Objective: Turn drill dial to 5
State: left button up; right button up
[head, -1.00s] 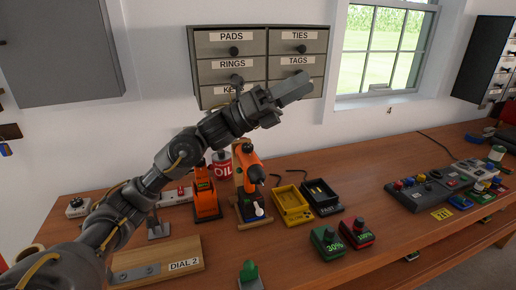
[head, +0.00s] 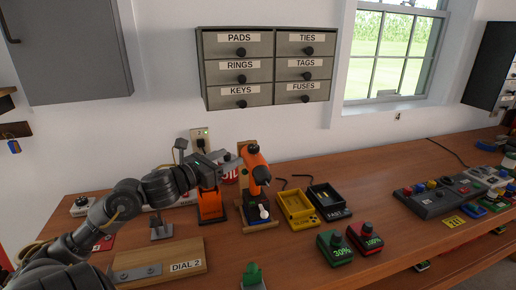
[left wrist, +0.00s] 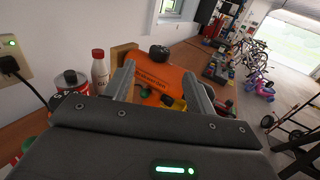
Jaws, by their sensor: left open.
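The orange drill (head: 256,168) stands upright in a wooden stand on the bench, and its orange body (left wrist: 165,82) fills the middle of the left wrist view. A black round knob (left wrist: 158,52) sits at the far end of that body; no number on it can be read. My left gripper (head: 234,158) is open just left of the drill's upper part. In the left wrist view my left gripper (left wrist: 160,70) has one finger on each side of the orange body; I cannot tell whether they touch it. My right gripper is not in view.
Yellow (head: 297,206) and black (head: 328,201) trays stand right of the drill. A DIAL 2 board (head: 160,262) lies front left.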

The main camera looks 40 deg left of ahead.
aim_at(251, 147)
pick_arm(q)
jog(key=w+p, duration=0.1)
jog(key=w, duration=0.2)
jog(key=w+p, duration=0.1)
jog(key=w, duration=0.2)
jog(key=w+d+p, duration=0.1)
jog(key=w+p, duration=0.1)
jog(key=w, duration=0.1)
jog(key=shift+w+r, duration=0.15)
jog(key=shift+w, duration=0.2)
jog(key=shift+w+d, duration=0.1)
jog(key=shift+w, duration=0.5)
